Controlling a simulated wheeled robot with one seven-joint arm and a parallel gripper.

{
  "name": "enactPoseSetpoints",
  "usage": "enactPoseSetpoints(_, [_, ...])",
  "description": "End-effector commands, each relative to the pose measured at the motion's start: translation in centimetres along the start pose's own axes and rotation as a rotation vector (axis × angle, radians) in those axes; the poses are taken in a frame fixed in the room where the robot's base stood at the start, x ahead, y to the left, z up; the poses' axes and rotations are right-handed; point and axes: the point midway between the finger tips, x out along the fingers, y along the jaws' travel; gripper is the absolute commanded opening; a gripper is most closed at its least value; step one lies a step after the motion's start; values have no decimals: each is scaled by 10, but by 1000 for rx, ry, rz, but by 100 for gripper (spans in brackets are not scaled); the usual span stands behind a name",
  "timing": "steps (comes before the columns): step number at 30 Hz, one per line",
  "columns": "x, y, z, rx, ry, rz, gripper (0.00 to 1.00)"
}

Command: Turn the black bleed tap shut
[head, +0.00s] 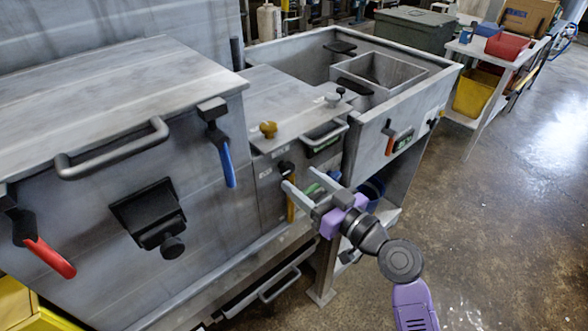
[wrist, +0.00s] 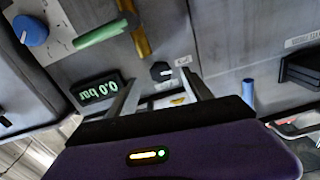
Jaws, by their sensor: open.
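The black bleed tap (wrist: 161,71) is a small dark knob on the grey front panel, beside a small white label. In the head view the black tap (head: 287,167) shows just beyond my fingertips, above a yellow lever (head: 291,208). My gripper (head: 299,179) is open and empty, its fingers reaching toward the panel. In the wrist view the tap appears between the two fingertips, apart from both fingers. I cannot tell how far the tap is turned.
A yellow lever (wrist: 141,35), a green handle (wrist: 100,33) and a 0.0 bar display (wrist: 97,90) are close by. The blue lever (head: 227,165) and black box (head: 150,215) are left on the compactor. A bar handle (head: 325,133) juts out above. Open floor (head: 490,220) lies right.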

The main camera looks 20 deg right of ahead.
Motion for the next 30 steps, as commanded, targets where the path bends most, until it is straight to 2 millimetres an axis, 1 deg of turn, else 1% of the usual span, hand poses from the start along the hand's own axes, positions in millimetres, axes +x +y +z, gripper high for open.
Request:
enactPoseSetpoints(1, [9,-1,-3,1,-1,-3,58])
enactPoseSetpoints(3, [19,-1,-2,1,-1,-1,58])
enactPoseSetpoints(6, [31,-1,-2,1,-1,-1,58])
enactPoseSetpoints(9, [38,0,-1,0,0,0,58])
enactPoseSetpoints(13, [42,0,0,0,-1,0,58])
enactPoseSetpoints(19, [42,0,0,0,-1,1,58])
enactPoseSetpoints(20, [42,0,0,0,-1,1,55])
enactPoseSetpoints(21, [42,0,0,0,-1,1,47])
enactPoseSetpoints(23, [42,0,0,0,-1,1,35])
enactPoseSetpoints(24, [42,0,0,0,-1,1,27])
enactPoseSetpoints(28, [42,0,0,0,-1,1,2])
enactPoseSetpoints(30, [42,0,0,1,-1,1,0])
